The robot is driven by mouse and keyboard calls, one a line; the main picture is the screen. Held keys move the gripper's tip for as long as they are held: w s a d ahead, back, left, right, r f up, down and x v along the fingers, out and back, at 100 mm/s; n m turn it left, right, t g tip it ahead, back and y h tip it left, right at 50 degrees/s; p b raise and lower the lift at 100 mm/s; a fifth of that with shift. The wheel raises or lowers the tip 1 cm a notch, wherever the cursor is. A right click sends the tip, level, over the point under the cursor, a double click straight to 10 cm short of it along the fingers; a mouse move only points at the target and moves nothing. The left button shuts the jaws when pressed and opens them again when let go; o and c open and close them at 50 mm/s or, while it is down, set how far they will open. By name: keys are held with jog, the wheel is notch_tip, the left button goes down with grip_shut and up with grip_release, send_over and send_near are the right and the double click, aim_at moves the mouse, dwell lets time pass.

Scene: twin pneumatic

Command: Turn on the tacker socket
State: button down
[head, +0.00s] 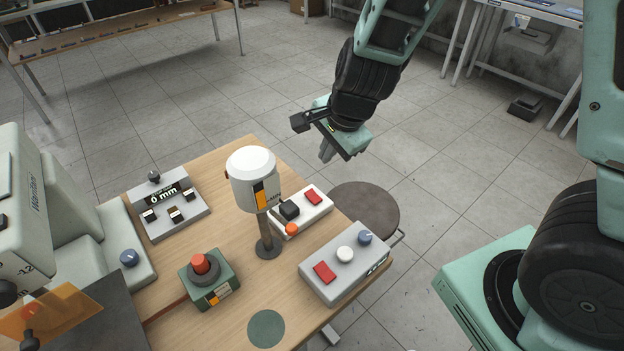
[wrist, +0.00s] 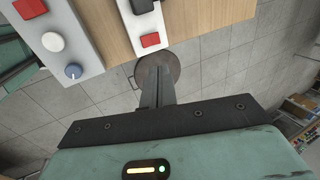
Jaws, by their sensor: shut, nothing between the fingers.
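A white socket strip (head: 316,211) lies near the table's right edge, behind the white-headed post. It carries a red rocker switch (head: 313,197), a black plug block (head: 289,210) and an orange-red part (head: 292,229) at its near end. The strip also shows at the top of the wrist view (wrist: 149,22), with its red switch (wrist: 150,40). I cannot read a label on it or tell the switch's position. My gripper (head: 326,155) is shut and empty, above and beyond the strip, clear of the table edge. Its fingers (wrist: 157,72) point toward the strip's switch end in the wrist view.
A grey box (head: 322,292) with a red switch and two knobs sits right of the post. The white-headed post (head: 254,180) stands close to the strip. A red button on a green box (head: 209,287) stands nearer. A round stool (head: 364,208) is beside the table.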

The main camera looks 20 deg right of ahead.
jog(key=b, duration=0.4)
send_near(309, 190)
jog(key=x, duration=0.5)
jog(key=shift+x, duration=0.95)
jog(key=shift+w+r+p, duration=0.15)
jog(key=shift+r+p, duration=0.05)
jog(key=shift+p, duration=1.05)
jog(key=shift+f+g+p, duration=0.15)
jog(key=shift+g+p, duration=0.15)
jog(key=shift+p, duration=0.1)
jog(key=shift+f+b, duration=0.2)
jog(key=shift+b, duration=0.15)
jog(key=shift+s+d+r+b, duration=0.1)
jog(key=shift+s+b, duration=0.1)
jog(key=shift+s, duration=0.15)
jog(key=shift+s+d+b, duration=0.1)
jog(key=shift+s+b, duration=0.05)
jog(key=shift+s, duration=0.2)
